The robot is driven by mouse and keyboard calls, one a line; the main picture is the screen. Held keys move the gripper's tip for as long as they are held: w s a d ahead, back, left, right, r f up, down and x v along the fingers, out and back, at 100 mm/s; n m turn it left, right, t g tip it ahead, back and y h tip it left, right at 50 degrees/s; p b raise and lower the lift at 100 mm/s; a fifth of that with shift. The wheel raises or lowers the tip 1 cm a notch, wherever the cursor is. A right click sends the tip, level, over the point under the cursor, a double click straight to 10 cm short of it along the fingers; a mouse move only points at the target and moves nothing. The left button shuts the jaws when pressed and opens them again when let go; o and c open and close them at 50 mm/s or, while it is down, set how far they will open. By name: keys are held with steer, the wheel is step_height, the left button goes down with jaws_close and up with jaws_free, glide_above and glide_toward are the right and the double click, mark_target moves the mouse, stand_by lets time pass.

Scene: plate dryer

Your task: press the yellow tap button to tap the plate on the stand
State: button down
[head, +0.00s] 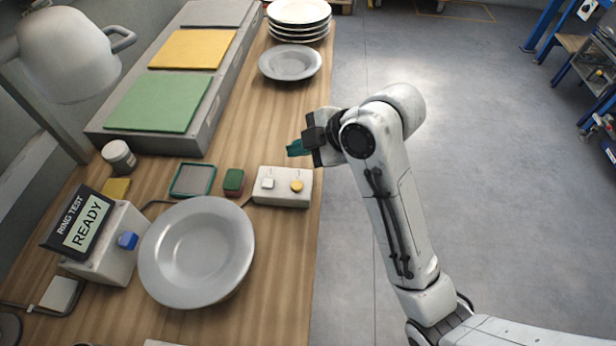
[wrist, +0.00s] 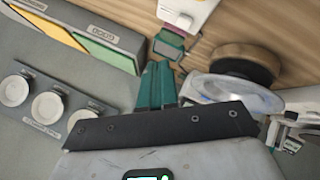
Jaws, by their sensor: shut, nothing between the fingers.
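The yellow tap button (head: 296,186) sits on the right of a white control box (head: 282,201), with a white square button (head: 267,183) on its left. The grey plate (head: 196,251) lies face up beside the ring-test unit; its stand is hidden beneath it. The unit's display (head: 80,226) reads "RING TEST READY", and a blue tip (head: 128,240) points at the plate. My gripper (head: 297,148) has teal fingers, shut and empty, above the bench edge just beyond the control box, apart from the button. The fingers also show in the wrist view (wrist: 156,86).
A green block (head: 234,181) and a green-rimmed tray (head: 192,180) stand left of the control box. A grey rack with green (head: 158,102) and yellow (head: 193,48) pads runs along the back left. Another plate (head: 290,62) and a plate stack (head: 299,14) stand farther along.

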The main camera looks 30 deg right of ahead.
mark_target(300, 187)
steer(key=shift+f, duration=0.1)
step_height(300, 187, down, 9)
steer(key=b, duration=0.7)
steer(key=shift+b, duration=0.3)
stand_by(1.7)
steer(key=shift+f, duration=0.25)
steer(key=shift+f+b, duration=0.4)
steer(key=shift+f, duration=0.05)
stand_by(0.8)
steer(key=shift+r, duration=0.1)
steer(key=shift+r+p, duration=0.8)
steer(key=shift+p, duration=0.05)
